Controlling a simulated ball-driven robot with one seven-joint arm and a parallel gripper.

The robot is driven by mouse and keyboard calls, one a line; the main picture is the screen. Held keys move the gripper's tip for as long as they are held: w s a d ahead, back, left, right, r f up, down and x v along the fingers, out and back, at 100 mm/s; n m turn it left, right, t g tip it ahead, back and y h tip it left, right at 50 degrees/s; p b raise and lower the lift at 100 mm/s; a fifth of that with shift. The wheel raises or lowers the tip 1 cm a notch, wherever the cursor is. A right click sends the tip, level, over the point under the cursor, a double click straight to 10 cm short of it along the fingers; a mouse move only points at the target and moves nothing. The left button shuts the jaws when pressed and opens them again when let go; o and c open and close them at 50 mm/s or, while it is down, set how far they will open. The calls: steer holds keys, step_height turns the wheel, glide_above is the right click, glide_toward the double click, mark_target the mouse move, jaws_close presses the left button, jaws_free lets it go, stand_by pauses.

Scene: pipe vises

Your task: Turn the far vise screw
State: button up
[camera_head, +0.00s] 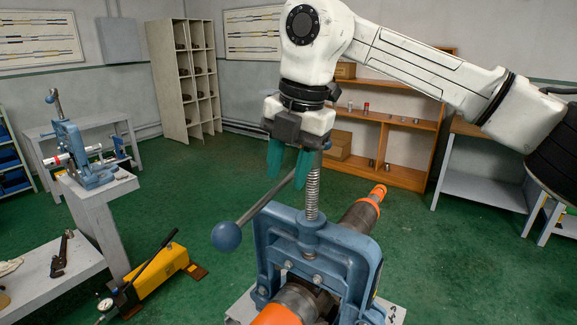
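The nearer blue vise (325,250) stands at the bottom centre and holds a pipe with orange ends (360,218). Its threaded screw (313,195) stands upright, with a slanted grey handle bar (258,207) ending in a blue ball (226,236). A second, farther blue vise (72,150) stands at the left with a pale pipe, its screw handle (54,101) at the top. My gripper (288,178) points down beside the nearer screw's top, its teal fingers apart. The bar's upper end passes behind the fingers; contact cannot be told. The gripper is far from the left vise.
A grey pedestal (100,208) carries the left vise. A yellow hand pump (158,272) lies on the green floor between the vises. A grey bench (45,272) with a wrench stands at lower left. Shelves line the back wall; the middle floor is clear.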

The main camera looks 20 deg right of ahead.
step_height(320, 180, up, 11)
steer(key=s+d+b, duration=0.1)
steer(key=shift+s+d+f, duration=0.2)
steer(key=shift+s+d, duration=0.05)
stand_by(0.7)
